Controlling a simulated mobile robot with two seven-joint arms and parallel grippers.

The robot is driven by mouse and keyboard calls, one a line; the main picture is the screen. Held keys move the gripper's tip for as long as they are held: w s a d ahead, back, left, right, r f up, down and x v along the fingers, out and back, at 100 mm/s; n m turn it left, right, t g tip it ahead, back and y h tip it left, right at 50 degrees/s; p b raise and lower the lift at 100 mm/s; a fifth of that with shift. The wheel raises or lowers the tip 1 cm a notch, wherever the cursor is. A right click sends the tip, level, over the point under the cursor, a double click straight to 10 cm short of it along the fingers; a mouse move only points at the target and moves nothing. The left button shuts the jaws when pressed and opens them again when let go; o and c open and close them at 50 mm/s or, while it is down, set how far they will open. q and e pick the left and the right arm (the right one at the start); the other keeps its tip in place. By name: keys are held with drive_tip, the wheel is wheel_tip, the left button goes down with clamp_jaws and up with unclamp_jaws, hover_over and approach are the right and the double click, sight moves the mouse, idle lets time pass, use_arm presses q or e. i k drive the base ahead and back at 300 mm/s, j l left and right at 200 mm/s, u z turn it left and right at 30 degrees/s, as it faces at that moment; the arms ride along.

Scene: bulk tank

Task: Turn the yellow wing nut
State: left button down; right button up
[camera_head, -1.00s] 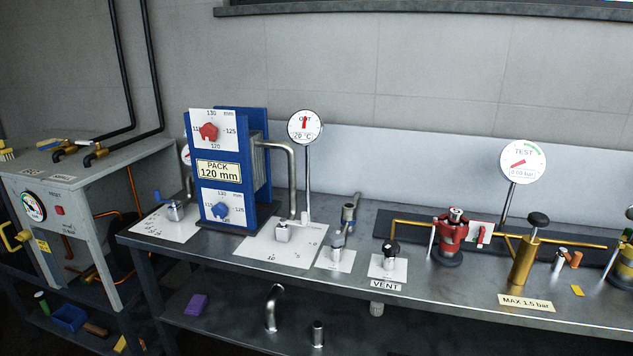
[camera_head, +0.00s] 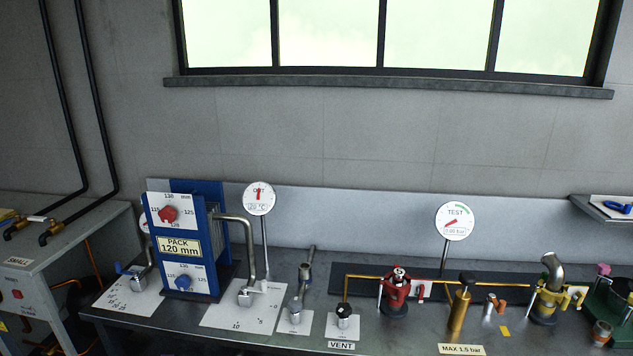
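A yellow fitting (camera_head: 545,304) with a grey elbow pipe (camera_head: 552,266) on top stands on the right part of the bench. A small yellow part (camera_head: 577,295) sticks out on its right side and looks like the wing nut, but it is too small to be sure of its shape. Neither of my grippers shows in the head view.
The steel bench (camera_head: 390,343) carries a blue plate pack (camera_head: 205,240), a red fitting (camera_head: 396,287), a brass pump (camera_head: 460,310) and a TEST gauge (camera_head: 454,221). A dark green vessel (camera_head: 598,303) stands at the right edge. A shelf (camera_head: 596,210) juts from the wall above it.

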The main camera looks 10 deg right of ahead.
sight(578, 298)
drive_tip(key=z, duration=1.35)
